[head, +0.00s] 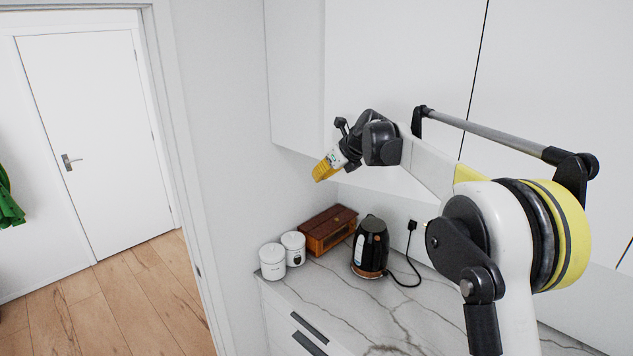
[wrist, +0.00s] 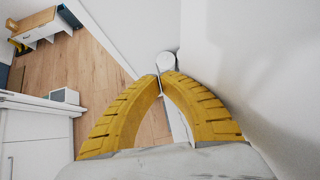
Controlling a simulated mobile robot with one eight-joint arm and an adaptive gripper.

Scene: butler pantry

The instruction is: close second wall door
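White wall cabinet doors fill the upper part of the head view. A left panel (head: 294,75), a wide middle door (head: 400,60) and a right door (head: 560,80) show. A dark gap runs between the middle and right doors. I cannot tell for sure which door stands ajar, or how far. My gripper (head: 322,172) has yellow fingers and is near the lower edge of the left panel, pointing down and left. In the wrist view its fingertips (wrist: 159,77) meet with nothing between them. A smooth white surface (wrist: 260,50) lies close on the right there.
A marble counter (head: 340,292) below holds two white canisters (head: 272,262), a wooden box (head: 328,230) and a black kettle (head: 371,245) with a cord. A wall and doorway are at left, with a closed white door (head: 95,130) beyond. Wooden floor (head: 125,300) is clear there.

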